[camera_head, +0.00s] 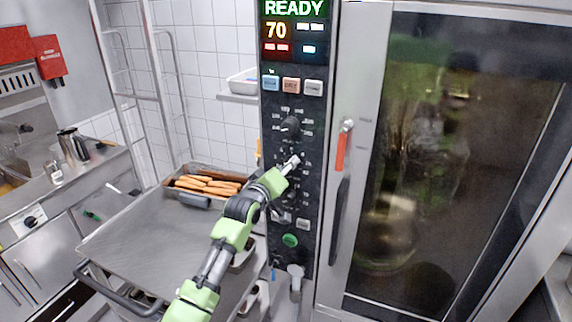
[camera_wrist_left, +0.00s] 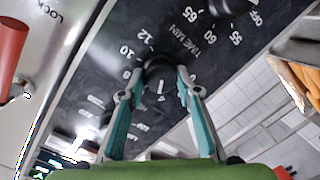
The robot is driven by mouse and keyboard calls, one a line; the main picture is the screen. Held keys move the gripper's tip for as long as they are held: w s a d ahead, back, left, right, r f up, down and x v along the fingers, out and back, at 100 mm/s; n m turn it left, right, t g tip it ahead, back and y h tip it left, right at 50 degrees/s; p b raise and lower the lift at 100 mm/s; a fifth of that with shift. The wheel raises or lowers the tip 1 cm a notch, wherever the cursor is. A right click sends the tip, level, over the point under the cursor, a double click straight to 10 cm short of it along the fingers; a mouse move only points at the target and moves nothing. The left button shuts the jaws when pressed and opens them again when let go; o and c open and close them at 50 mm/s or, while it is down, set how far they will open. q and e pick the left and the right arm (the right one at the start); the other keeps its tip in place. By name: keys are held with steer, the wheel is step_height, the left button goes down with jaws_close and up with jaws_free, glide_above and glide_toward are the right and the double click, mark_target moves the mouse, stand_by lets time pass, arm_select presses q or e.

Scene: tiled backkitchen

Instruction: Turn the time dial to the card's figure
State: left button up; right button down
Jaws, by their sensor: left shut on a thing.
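The time dial (camera_wrist_left: 157,72) is a black knob on the oven's dark panel, with "TIME MIN" printed beside it. A white pointer mark shows on the knob's face, and figures such as 8, 10 and 12 show around it; the exact setting is hard to read. My left gripper (camera_wrist_left: 161,84) has its two teal fingers on either side of the knob, shut on it. In the head view my left gripper (camera_head: 291,164) is at the middle of the panel and hides the dial. I cannot make out the card. My right gripper is not in view.
The panel display (camera_head: 290,30) reads READY and 70. Another dial (camera_head: 290,125) sits above my gripper. The oven door (camera_head: 430,170) with its red-tipped handle (camera_head: 343,145) is to the right. A pan of sausage-like food (camera_head: 208,184) stands on the steel table (camera_head: 150,240) at left.

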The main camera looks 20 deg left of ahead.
arm_select(q)
steer(key=shift+d+f+m+y+p, duration=0.1)
steer(key=shift+m+y+p, duration=0.1)
steer(key=shift+m, duration=1.05)
steer(key=shift+f+m+y+p, duration=0.1)
steer(key=shift+m+y+p, duration=0.1)
steer(key=shift+m, duration=1.05)
steer(key=o, duration=1.1)
steer(key=s, duration=0.4)
steer(key=s+r, duration=0.1)
steer(key=s, duration=0.6)
steer(key=shift+s+d+r, duration=0.15)
steer(key=shift+s+d, duration=0.1)
steer(key=shift+s, duration=0.15)
